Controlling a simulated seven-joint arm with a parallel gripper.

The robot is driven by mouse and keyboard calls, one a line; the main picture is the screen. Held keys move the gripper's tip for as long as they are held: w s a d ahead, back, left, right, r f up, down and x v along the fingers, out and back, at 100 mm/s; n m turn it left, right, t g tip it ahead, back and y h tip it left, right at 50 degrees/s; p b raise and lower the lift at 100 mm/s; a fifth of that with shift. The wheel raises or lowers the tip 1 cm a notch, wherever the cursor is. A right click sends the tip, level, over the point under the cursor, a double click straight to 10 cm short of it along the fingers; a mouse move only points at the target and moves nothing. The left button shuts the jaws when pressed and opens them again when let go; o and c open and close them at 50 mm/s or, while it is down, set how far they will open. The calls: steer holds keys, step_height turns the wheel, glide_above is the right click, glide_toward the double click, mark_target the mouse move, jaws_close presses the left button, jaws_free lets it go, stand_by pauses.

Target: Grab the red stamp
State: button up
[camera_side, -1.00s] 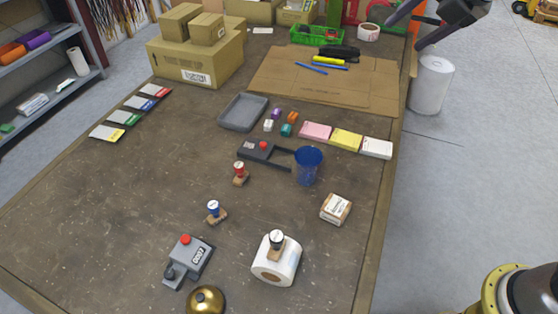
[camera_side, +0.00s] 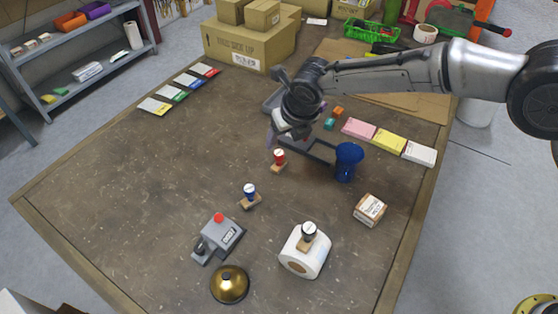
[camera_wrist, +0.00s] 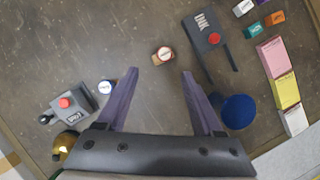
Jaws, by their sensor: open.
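The red stamp (camera_side: 279,157), with a wooden base and a red handle, stands upright on the table. In the wrist view I see its top from above (camera_wrist: 162,54), just beyond and between the fingertips. My gripper (camera_side: 286,139) is open and empty, above and slightly behind the red stamp in the side view. Its two purple fingers also show in the wrist view (camera_wrist: 158,73). The exact height gap between fingertips and stamp is hard to tell.
A grey red-button device (camera_side: 221,238), a brass bell (camera_side: 229,284) and a small box (camera_side: 370,210) stand nearer. The table's left side is mostly clear.

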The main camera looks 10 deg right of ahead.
mark_target(280, 154)
steer(key=x, duration=0.7)
steer(key=shift+w+d+f, duration=0.1)
steer(key=shift+d+f, duration=0.05)
steer(key=shift+f, duration=0.1)
steer(key=x, duration=0.4)
steer(key=shift+d, duration=0.3)
steer(key=shift+w+f, duration=0.2)
steer(key=shift+f, duration=0.35)
jaws_close()
